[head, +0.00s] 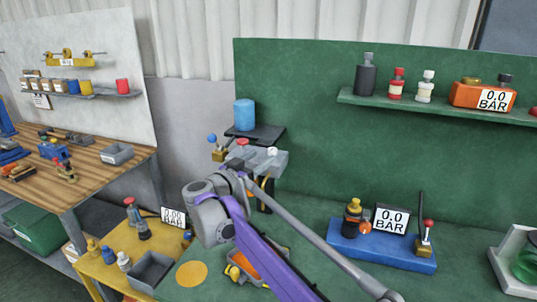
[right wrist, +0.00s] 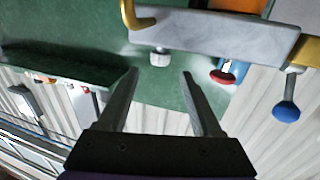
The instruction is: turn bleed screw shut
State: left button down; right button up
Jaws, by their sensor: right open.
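A pale, nut-like screw head (right wrist: 160,57), which I take to be the bleed screw, sticks out of a grey block (right wrist: 220,36) in the right wrist view. In the head view the screw head (head: 272,152) is at the right end of the grey block (head: 268,164). My right gripper (right wrist: 159,76) is open and empty. Its two fingertips lie on either side of the screw head in the picture, seemingly short of it, with no contact visible. In the head view my own wrist hides most of this gripper. My left gripper is not in view.
A red knob (head: 243,142) and a blue-balled lever (head: 212,138) sit left of the screw head. A blue canister (head: 244,114) stands behind on a dark bracket. A blue gauge unit (head: 380,250) is on the green bench at right. A shelf (head: 440,108) with bottles hangs above.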

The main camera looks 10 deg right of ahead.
jog(key=v, duration=0.3)
jog(key=shift+s+a, duration=0.25)
jog(key=shift+r, duration=0.1)
notch_tip(320, 180, up, 5)
jog(key=s+a+n+t+y+p, duration=0.1)
jog(key=s+n+t+y, duration=0.1)
jog(key=n+t+y, duration=0.5)
jog(key=s+a+f+n+g+y+p, duration=0.1)
jog(key=s+a+f+n+y, duration=0.15)
jog(key=s+y, duration=0.35)
jog(key=s+d+f+g, duration=0.3)
jog(key=s+f+g, duration=0.1)
jog(key=s+f, duration=0.5)
jog(key=s+d+f+g+p, duration=0.1)
jog(key=s+f+g, duration=0.3)
jog(key=s+f, duration=0.5)
jog(key=s+d+f+g+p, duration=0.1)
jog(key=s+d+f+g, duration=0.3)
jog(key=s+f, duration=0.6)
jog(key=s, duration=0.3)
jog(key=shift+d+g, duration=0.3)
jog(key=shift+d, duration=0.05)
